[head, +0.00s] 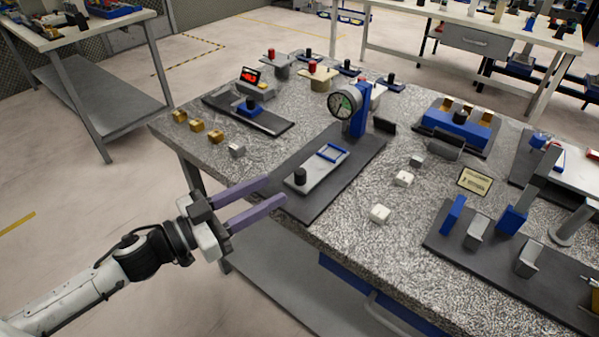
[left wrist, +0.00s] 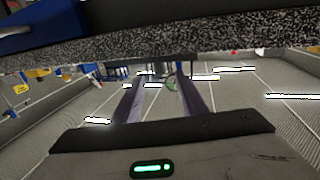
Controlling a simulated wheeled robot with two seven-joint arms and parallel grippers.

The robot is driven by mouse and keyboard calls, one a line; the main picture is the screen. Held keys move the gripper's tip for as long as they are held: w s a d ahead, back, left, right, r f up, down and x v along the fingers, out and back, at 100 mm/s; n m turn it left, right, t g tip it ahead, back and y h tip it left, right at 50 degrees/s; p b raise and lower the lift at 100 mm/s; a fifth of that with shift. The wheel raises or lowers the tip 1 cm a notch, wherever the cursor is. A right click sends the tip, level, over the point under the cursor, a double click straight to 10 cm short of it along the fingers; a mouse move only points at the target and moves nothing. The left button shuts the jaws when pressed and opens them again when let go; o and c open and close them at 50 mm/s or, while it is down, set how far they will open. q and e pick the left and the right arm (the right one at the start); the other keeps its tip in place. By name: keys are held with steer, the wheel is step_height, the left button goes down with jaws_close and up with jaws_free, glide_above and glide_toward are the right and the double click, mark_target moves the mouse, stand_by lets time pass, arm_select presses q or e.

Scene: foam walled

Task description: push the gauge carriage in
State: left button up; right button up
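The gauge carriage (head: 321,174) is a light grey plate with a black knob at its near end and a blue frame at its far end. It lies on a dark base plate (head: 293,205). A round dial gauge (head: 344,103) on a blue stand (head: 357,123) stands at the far end of that base. My left gripper (head: 276,190) has two purple fingers spread apart with nothing between them. It is at the table's near left edge, short of the knob and apart from it.
The speckled table (head: 352,231) holds a smaller slide with a black knob (head: 250,105) at left, brass blocks (head: 197,125), and white blocks (head: 404,178) right of the carriage. A dark plate with upright blue and grey blocks (head: 513,219) is at front right.

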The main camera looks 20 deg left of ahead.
mark_target(295, 177)
arm_select(q)
steer(key=p+x, duration=0.1)
steer(key=x, duration=0.8)
jaws_close()
